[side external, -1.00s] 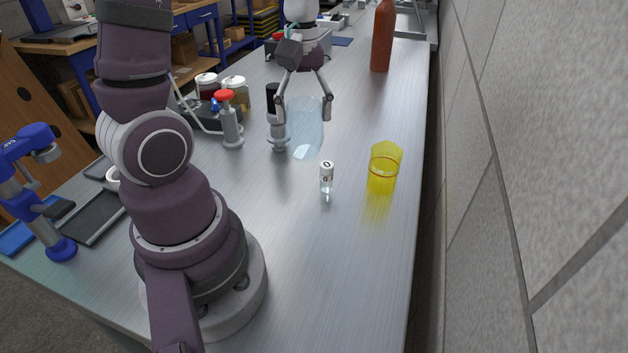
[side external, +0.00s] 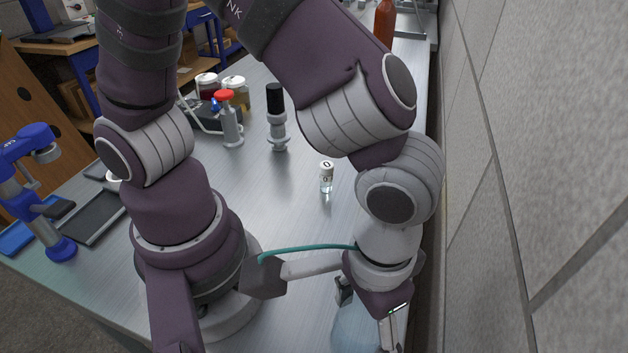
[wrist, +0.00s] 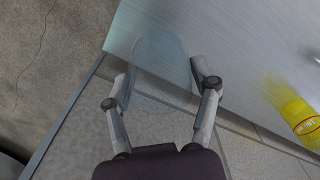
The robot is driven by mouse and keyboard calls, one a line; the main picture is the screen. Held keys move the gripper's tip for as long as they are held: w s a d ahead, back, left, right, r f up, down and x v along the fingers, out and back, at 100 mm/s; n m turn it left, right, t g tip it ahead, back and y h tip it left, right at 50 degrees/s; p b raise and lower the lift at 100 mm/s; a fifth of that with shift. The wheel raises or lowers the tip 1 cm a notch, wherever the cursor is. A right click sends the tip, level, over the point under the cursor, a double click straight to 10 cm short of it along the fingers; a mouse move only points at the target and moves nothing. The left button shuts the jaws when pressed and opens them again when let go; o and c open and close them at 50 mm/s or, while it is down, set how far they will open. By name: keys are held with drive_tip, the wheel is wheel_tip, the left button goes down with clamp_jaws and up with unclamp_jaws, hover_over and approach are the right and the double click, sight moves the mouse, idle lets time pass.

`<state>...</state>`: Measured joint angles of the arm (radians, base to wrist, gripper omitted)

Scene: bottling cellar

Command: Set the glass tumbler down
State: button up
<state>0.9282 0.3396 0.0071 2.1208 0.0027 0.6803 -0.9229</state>
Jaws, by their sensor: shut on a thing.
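The glass tumbler is pale blue and see-through. In the wrist view the tumbler (wrist: 158,50) sits between the two fingers of my gripper (wrist: 159,84), which is shut on it. In the side external view the tumbler (side external: 352,328) is at the bottom edge, partly cut off, below my gripper (side external: 366,308). It appears over the bench's near end, close to the wall. I cannot tell whether its base touches the bench (wrist: 230,50).
A small capped vial (side external: 326,178) stands mid-bench. A black-topped bottle (side external: 277,120) and red-topped dispenser (side external: 230,120) are farther back. The wall (side external: 530,180) runs along the right.

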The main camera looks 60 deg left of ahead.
drive_tip(key=shift+f, duration=1.05)
drive_tip(key=o, duration=1.2)
drive_tip(key=shift+f, duration=0.1)
wheel_tip(320, 180, up, 12)
drive_tip(key=w+a+r+t, duration=0.1)
drive_tip(key=a+t, duration=0.1)
drive_tip(key=a, duration=0.4)
drive_tip(key=w+a+r+t, duration=0.1)
drive_tip(key=a, duration=0.4)
drive_tip(key=w+a+r+t, duration=0.1)
drive_tip(key=a+t, duration=0.1)
drive_tip(key=a, duration=0.4)
drive_tip(key=shift+a+t, duration=0.3)
drive_tip(key=shift+a, duration=0.05)
